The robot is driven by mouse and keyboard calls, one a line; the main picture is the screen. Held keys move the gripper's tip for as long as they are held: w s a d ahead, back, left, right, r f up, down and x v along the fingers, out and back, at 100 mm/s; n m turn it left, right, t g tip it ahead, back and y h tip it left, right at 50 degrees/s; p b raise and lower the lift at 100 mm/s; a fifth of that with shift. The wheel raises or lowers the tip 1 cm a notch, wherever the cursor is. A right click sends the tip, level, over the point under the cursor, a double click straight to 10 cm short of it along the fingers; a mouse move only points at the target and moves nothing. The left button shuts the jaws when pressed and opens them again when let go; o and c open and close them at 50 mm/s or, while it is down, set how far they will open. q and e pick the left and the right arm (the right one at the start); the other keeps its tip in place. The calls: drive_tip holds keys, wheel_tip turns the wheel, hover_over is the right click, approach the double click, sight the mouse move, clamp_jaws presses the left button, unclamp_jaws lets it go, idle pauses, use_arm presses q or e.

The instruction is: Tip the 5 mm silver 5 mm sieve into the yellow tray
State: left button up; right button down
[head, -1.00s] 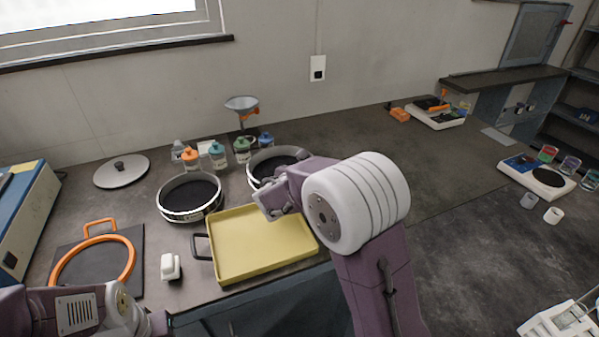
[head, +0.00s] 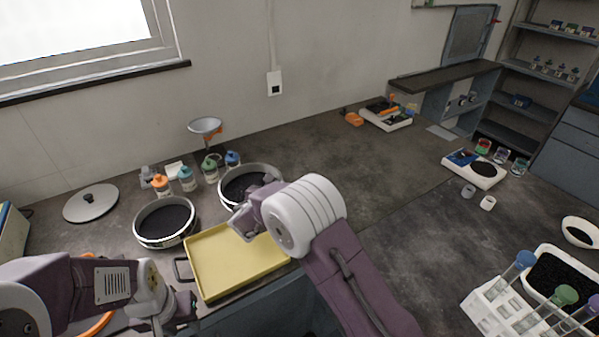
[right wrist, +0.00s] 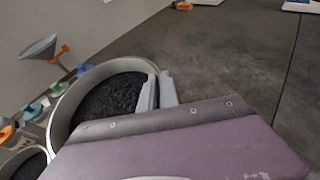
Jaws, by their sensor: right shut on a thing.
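A silver round sieve (head: 224,199) with dark grains stands behind the yellow tray (head: 232,264); its label cannot be read. My right gripper (head: 241,217) is at the sieve's near side, partly hidden by its own wrist. In the right wrist view its fingers (right wrist: 156,92) are shut on the rim of this sieve (right wrist: 62,118), which looks level. A second silver sieve (head: 163,238), also with dark grains, stands to the left. The yellow tray looks empty, with a dark handle at its left. My left gripper (head: 184,310) is left of the tray; its jaw opening is unclear.
Several capped bottles (head: 188,180) and a funnel on a stand (head: 206,126) are behind the sieves. A round lid (head: 90,203) lies at the far left. A rack with tubes (head: 497,306) is at front right.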

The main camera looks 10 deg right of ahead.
drive_tip(key=shift+a, duration=0.15)
drive_tip(key=shift+f+b, duration=0.4)
drive_tip(key=shift+f, duration=0.05)
drive_tip(key=shift+s+f, duration=0.2)
drive_tip(key=shift+s, duration=0.05)
drive_tip(key=s+d+f+b, duration=0.15)
drive_tip(key=s+b, duration=0.25)
drive_tip(key=s, duration=0.7)
drive_tip(key=s+a+r+n+t+h+b, duration=0.3)
drive_tip(key=a+r+n+t, duration=0.4)
drive_tip(key=a+n+t, duration=0.25)
drive_tip(key=s+a+n+t+y+b, duration=0.1)
drive_tip(key=a+n+t+y+b, duration=0.2)
drive_tip(key=n+b, duration=0.4)
drive_tip(key=s+a+f+n+t+y+b, duration=0.1)
drive_tip(key=s+a+n+t+y+b, duration=0.1)
drive_tip(key=a+n+y+b, duration=0.4)
drive_tip(key=shift+s+a+f+n+t+y+b, duration=0.15)
drive_tip(key=shift+a+n+t+y+b, duration=0.25)
drive_tip(key=shift+n+y+b, duration=1.45)
drive_tip(key=shift+d+m+h+b, duration=0.1)
drive_tip(key=shift+m+h+b, duration=0.5)
drive_tip(key=shift+m, duration=0.2)
